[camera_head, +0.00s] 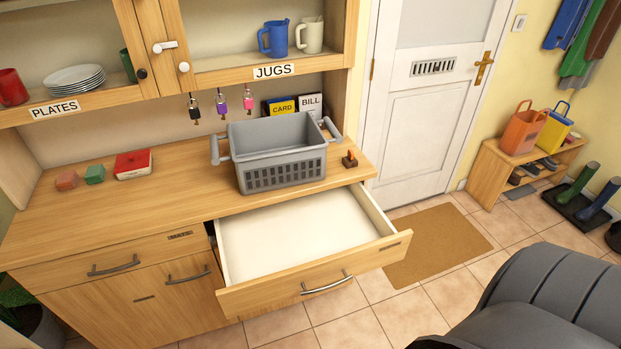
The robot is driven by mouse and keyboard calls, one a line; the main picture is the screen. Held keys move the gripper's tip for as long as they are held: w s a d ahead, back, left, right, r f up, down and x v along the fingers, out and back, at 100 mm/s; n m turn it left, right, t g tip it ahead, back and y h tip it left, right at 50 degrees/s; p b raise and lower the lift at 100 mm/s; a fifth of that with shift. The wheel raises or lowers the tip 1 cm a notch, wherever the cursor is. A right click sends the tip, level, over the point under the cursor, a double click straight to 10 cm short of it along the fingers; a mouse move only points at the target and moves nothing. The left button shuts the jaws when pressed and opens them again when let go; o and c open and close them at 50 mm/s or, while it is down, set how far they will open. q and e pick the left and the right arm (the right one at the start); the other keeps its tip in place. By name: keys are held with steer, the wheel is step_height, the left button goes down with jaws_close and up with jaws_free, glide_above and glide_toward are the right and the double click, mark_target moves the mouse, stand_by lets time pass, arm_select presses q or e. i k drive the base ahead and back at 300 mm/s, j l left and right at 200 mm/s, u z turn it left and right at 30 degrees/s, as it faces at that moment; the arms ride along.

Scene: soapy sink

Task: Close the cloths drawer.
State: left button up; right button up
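A wide wooden drawer (316,279) stands pulled well out of the right part of the counter unit. Its pale interior (290,232) looks empty. A curved metal handle (327,284) is on its front. A small label (391,246) sits near the right end of the front, too small to read, so I cannot confirm it is the cloths drawer. The smaller drawer (108,261) on the left is shut. Neither of my grippers is in view.
A grey crate (278,170) stands on the counter (150,205) behind the open drawer, beside a small brown item (349,160).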

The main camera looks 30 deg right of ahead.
mark_target(312, 243)
steer(key=k+l+z, duration=0.1)
steer(key=z, duration=0.35)
steer(key=l+z, duration=0.2)
steer(key=z, duration=0.25)
